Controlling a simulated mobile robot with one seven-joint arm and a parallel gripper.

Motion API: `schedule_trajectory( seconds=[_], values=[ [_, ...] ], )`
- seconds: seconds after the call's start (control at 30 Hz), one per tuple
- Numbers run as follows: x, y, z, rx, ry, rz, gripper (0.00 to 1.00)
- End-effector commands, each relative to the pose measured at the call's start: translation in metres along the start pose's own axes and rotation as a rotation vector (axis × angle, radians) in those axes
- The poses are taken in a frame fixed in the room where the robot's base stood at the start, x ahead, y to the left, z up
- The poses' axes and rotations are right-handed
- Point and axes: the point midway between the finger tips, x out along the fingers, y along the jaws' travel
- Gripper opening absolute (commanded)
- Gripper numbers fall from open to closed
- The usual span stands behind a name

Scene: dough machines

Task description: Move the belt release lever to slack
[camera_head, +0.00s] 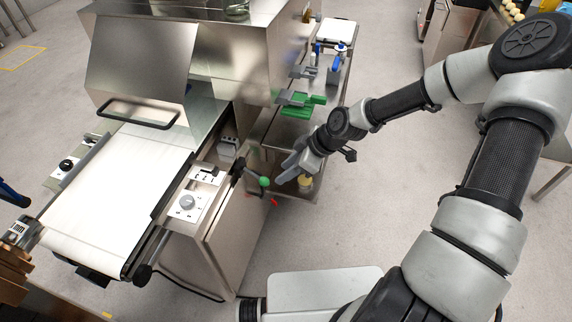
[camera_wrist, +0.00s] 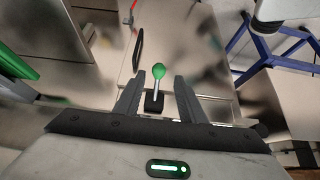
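A lever with a green ball knob (camera_head: 264,182) stands out from the side of the dough machine; I take it to be the belt release lever. In the wrist view the green knob (camera_wrist: 158,70) sits on a thin metal rod that runs to a black base. My gripper (camera_head: 287,166) is close beside the knob, on its right in the head view. In the wrist view my gripper (camera_wrist: 159,80) is open, with the knob and rod appearing between the two fingers. Neither finger visibly touches the rod. I cannot read any slack marking.
The white conveyor belt (camera_head: 125,180) lies left of the lever, with a control panel (camera_head: 187,204) beside it. A black handle (camera_head: 237,170) is just left of the knob. A red pointer (camera_head: 275,201) shows below. A steel shelf with green parts (camera_head: 300,103) stands behind.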

Motion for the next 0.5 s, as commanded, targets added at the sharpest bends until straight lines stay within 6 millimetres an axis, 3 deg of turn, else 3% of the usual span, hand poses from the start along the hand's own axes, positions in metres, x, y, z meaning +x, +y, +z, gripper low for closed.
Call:
schedule_trajectory(
  seconds=[0.5],
  values=[
    [0.035,0.001,0.0,-0.006,0.015,0.001,0.37]
  ],
)
